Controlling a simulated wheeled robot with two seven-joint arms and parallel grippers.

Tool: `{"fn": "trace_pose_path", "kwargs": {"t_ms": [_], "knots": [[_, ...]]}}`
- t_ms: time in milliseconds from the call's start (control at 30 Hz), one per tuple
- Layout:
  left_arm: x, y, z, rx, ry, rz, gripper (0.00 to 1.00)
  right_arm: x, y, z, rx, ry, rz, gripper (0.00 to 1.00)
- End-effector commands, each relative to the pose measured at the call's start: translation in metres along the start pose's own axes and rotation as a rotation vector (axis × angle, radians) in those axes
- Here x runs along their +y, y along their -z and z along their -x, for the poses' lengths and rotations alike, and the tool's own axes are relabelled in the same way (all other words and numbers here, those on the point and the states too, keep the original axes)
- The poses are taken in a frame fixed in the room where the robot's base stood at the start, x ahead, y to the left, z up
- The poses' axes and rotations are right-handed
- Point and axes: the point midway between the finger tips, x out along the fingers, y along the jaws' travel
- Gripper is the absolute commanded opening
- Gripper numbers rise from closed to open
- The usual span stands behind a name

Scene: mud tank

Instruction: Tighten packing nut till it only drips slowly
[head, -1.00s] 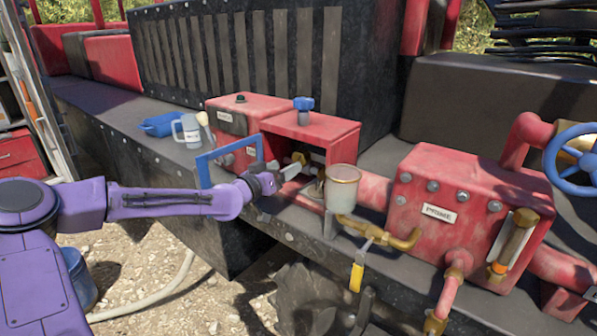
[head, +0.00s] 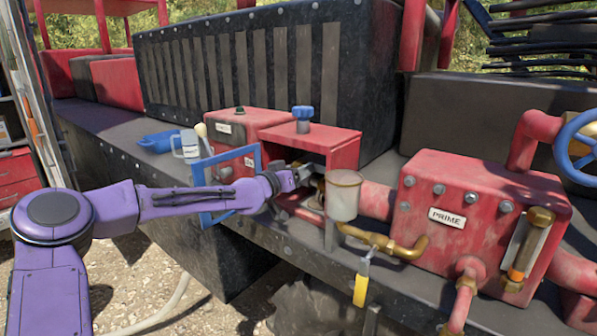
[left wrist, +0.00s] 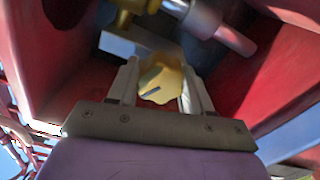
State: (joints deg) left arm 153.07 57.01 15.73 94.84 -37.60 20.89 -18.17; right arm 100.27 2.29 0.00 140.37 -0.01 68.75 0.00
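The yellow brass packing nut (left wrist: 158,86) sits inside the red housing and has a dark mark on its face. In the left wrist view it fills the gap between the two fingers of my left gripper (left wrist: 160,88), which look to touch it on both sides. In the head view my left gripper (head: 303,176) reaches into the open front of the red housing (head: 345,150), and the nut is mostly hidden there. A cloudy cup (head: 343,196) stands just right of the gripper. I cannot make out any drip. My right gripper is not in view.
A blue frame (head: 206,190) stands close beside my left forearm. A blue-topped knob (head: 303,113) is on the housing. A mug (head: 186,147) stands on the ledge.

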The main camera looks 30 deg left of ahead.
Motion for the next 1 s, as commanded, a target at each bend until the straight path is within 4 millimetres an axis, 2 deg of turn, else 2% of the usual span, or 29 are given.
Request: {"fn": "trace_pose_path", "kwargs": {"t_ms": [467, 1000], "knots": [[-0.001, -0.004, 0.0, -0.003, 0.0, -0.056, 0.19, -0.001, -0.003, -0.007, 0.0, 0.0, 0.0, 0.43], [-0.002, -0.007, 0.0, -0.007, -0.001, -0.445, 0.19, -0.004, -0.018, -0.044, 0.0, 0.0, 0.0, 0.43]]}}
